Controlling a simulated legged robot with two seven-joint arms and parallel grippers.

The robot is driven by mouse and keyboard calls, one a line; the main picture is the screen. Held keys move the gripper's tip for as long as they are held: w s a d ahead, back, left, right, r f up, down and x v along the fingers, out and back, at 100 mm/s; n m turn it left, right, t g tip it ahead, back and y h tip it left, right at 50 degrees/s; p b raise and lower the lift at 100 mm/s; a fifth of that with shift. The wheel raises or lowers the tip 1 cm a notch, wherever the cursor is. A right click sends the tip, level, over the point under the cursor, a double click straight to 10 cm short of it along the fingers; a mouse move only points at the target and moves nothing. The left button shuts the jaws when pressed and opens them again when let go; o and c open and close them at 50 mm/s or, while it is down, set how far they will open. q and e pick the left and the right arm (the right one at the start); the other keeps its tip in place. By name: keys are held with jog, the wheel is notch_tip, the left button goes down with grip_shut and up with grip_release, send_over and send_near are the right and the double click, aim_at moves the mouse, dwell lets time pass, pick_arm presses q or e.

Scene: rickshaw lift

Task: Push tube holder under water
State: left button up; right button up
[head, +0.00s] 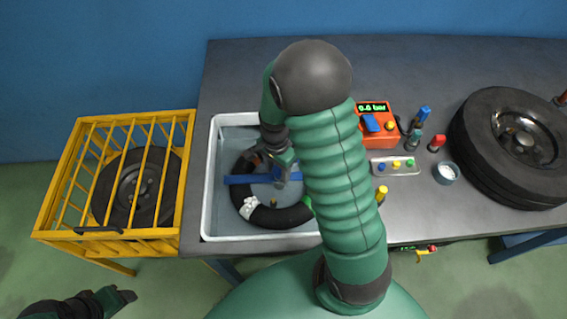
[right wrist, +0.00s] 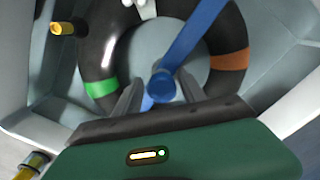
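The black inner tube (head: 285,216) lies in the pale water basin (head: 207,200). The blue tube holder (head: 238,180) lies across it as a bar, with an upright blue knob (right wrist: 160,86) at its middle. My right gripper (right wrist: 158,78) points down over the holder. Its two fingers stand on either side of the knob, with narrow gaps showing. The wrist view shows green and orange bands and a brass valve on the tube. White froth or bubbles (head: 249,206) show at its near left. My left gripper (head: 122,295) is at the bottom left, away from the basin.
A yellow cage (head: 60,190) with a wheel (head: 135,190) stands left of the table. My right arm hides the basin's right side.

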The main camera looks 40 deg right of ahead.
jog(key=shift+o, duration=0.7)
jog(key=shift+w+a+r, duration=0.1)
jog(key=shift+a, duration=0.15)
jog(key=shift+a+r, duration=0.15)
jog(key=shift+a, duration=0.05)
jog(key=shift+d, duration=0.3)
jog(key=r, duration=0.1)
jog(key=d+r, duration=0.1)
jog(key=r+p, duration=0.1)
jog(key=shift+w+d+r, duration=0.15)
jog(key=shift+d+r, duration=0.1)
jog(key=shift+r, duration=0.15)
notch_tip(320, 180, up, 13)
jog(key=p, duration=0.2)
send_over(274, 181)
pick_arm(q)
jog(key=shift+w+v, duration=0.25)
jog(key=shift+v, duration=0.9)
pick_arm(e)
jog(key=shift+d, duration=0.45)
